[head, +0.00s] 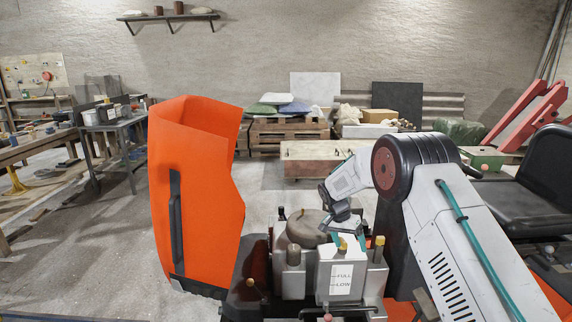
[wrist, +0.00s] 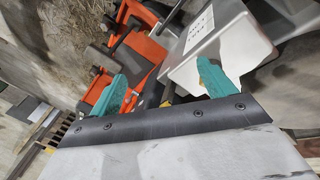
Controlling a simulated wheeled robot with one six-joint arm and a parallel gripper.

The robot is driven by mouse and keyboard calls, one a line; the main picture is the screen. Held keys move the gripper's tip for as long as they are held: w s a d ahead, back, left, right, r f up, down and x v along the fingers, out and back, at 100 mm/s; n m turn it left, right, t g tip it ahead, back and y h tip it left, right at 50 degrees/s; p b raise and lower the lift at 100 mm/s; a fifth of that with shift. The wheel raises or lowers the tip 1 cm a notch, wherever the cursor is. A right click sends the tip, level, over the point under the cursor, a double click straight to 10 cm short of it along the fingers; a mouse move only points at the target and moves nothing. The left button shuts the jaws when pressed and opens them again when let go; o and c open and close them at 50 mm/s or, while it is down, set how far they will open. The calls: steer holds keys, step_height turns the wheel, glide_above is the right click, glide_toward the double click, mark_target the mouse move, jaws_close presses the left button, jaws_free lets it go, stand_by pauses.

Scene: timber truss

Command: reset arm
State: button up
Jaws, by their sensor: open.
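My gripper (head: 349,239) hangs over the open engine bay in the head view, at the end of my folded arm. Its two teal fingers stand apart in the wrist view (wrist: 162,86), with nothing held between them. In the head view the fingertips overlap the top of a white reservoir (head: 341,275) marked FULL and LOW, close to its yellow cap (head: 343,246). I cannot tell whether they touch it. Part of the bay's lower area is hidden behind the reservoir.
A raised orange hood (head: 193,190) stands left of the bay. A round brown-topped part (head: 308,226) sits behind the reservoir. A black seat (head: 535,175) is at right. A workbench (head: 122,125) stands far left; pallets and a long crate (head: 318,160) lie behind. Open floor shows at left.

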steer(key=s+d+r+n+g+y, duration=0.15)
steer(key=s+r+n, duration=0.35)
steer(key=s+r, duration=0.95)
steer(key=s+r+n+t, duration=0.1)
steer(key=s+r, duration=0.3)
steer(key=s, duration=0.9)
steer(key=s+d+r+n+t+y, duration=0.1)
steer(key=s+r, duration=0.4)
steer(key=s, duration=0.7)
steer(key=s+d+r+n+t+y, duration=0.1)
steer(key=s+r, duration=0.4)
steer(key=s, duration=0.8)
steer(key=shift+s+t, duration=0.35)
steer(key=shift+t, duration=0.1)
